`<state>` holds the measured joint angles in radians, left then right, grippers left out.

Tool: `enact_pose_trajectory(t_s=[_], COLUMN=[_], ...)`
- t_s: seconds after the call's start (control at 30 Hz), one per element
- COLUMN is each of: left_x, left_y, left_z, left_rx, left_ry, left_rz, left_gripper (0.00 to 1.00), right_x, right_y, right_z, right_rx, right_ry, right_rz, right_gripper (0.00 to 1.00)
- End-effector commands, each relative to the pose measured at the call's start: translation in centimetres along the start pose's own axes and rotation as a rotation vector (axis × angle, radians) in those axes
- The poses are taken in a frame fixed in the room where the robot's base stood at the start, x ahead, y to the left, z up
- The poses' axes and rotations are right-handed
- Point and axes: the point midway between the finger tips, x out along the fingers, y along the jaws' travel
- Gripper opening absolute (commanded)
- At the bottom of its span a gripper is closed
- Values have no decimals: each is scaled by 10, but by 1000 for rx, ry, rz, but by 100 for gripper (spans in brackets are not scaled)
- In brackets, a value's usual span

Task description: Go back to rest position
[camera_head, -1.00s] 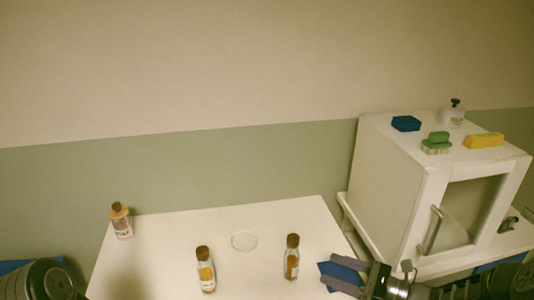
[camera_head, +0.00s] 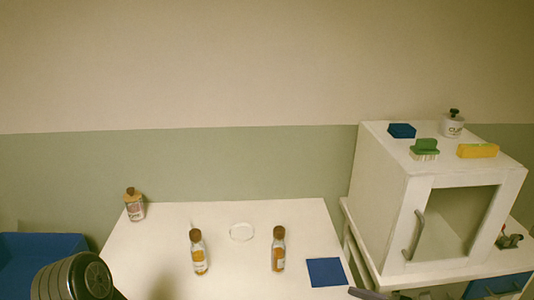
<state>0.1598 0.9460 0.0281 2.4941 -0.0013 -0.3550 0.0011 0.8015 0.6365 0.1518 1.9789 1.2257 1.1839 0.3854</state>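Two bottles with brown caps stand on the white table (camera_head: 225,280): a left bottle (camera_head: 198,254) and a right bottle (camera_head: 278,251). A third bottle (camera_head: 134,206) with a wider body stands at the table's back left corner. A clear round dish (camera_head: 241,231) lies between and behind the two front bottles. A blue square (camera_head: 326,272) lies flat at the table's right side. Part of my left arm shows at the lower left, but its gripper is out of view. At the bottom, right of centre, only a dark finger-like tip of my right gripper (camera_head: 368,294) shows.
A white cabinet (camera_head: 385,187) with a glass door and handle stands at the right. On it are a blue block (camera_head: 402,130), a green brush (camera_head: 425,148), a yellow sponge (camera_head: 478,151) and a white jar (camera_head: 453,125). A blue bin (camera_head: 42,246) is at the left.

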Motion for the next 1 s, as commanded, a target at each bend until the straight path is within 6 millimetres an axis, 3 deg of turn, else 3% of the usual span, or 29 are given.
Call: enact_pose_trajectory(t_s=[0.27, 0.47, 0.6, 0.7, 0.8, 0.9, 1.0], left_x=[0, 0, 0, 0, 0, 0, 0], left_y=[1, 1, 1, 1, 1, 1, 1], left_z=[1, 1, 1, 1, 1, 1, 1], left_rx=[2, 2, 2, 2, 2, 2, 2], left_ry=[-2, -2, -2, -2, -2, -2, -2], left_rz=[1, 1, 1, 1, 1, 1, 1], left_gripper=[62, 62, 62, 62, 62, 62, 62], right_x=[29, 43, 31, 18, 18, 26, 33], right_y=[59, 138, 218, 249, 261, 268, 272], right_z=[-55, -123, -194, -230, -244, -246, -244], right_rx=[-58, -217, -564, -921, -1245, -1477, -1599], right_ry=[185, 407, 620, 694, 684, 639, 604], right_rz=[164, 405, 732, 940, 1061, 1110, 1121], right_gripper=[60, 60, 60, 60, 60, 60, 60])
